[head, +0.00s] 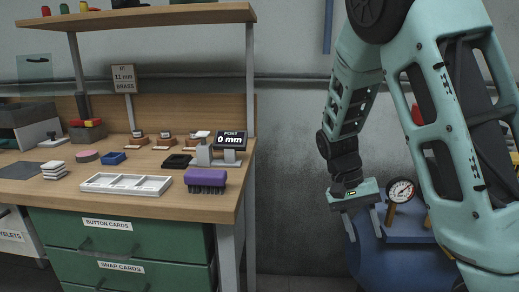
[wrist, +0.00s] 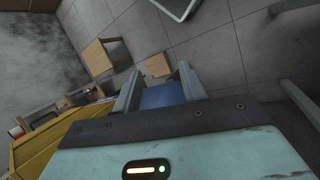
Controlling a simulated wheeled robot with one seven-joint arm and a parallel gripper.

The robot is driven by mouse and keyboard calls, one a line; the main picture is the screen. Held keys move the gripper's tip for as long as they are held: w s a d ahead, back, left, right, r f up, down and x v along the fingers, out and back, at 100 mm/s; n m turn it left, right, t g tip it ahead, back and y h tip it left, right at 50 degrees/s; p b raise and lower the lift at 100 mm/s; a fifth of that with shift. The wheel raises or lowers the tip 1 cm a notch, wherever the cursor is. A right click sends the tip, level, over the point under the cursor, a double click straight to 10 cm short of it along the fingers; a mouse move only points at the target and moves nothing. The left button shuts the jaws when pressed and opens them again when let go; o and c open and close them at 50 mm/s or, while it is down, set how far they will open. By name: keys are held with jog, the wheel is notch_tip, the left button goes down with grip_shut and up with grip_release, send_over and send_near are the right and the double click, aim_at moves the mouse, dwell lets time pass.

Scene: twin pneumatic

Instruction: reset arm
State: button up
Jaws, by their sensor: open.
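My gripper (head: 364,215) hangs at the end of my teal arm on the right side of the head view, pointing down. Its two grey fingers are apart with nothing visible between them. It is in front of or above a blue tank (head: 372,255) with a pressure gauge (head: 401,190); whether it touches the tank cannot be told. In the wrist view the open fingers of my gripper (wrist: 158,88) show, with a blue surface (wrist: 162,96) behind them.
A wooden workbench (head: 135,208) stands at the left. It carries a white tray (head: 127,184), a purple brush (head: 205,180) and a display reading 0 mm (head: 231,140). Green drawers (head: 120,235) are below. The wall space between bench and arm is clear.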

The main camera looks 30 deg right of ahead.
jog(key=a+n+t, duration=0.2)
jog(key=a+n, duration=0.4)
jog(key=a, duration=0.7)
jog(key=s+a+r+n+t+y, duration=0.1)
jog(key=s+a+r+n+t, duration=0.1)
jog(key=s+a+n, duration=0.55)
jog(key=s+a+r+n+t+y, duration=0.15)
jog(key=s+a+n, duration=0.25)
jog(key=a, duration=0.6)
notch_tip(320, 180, up, 20)
jog(key=p, duration=2)
jog(key=shift+w+d+r+h+p, duration=0.15)
jog(key=shift+r+h+p, duration=0.05)
jog(key=shift+h+p, duration=0.2)
jog(key=shift+m, duration=0.25)
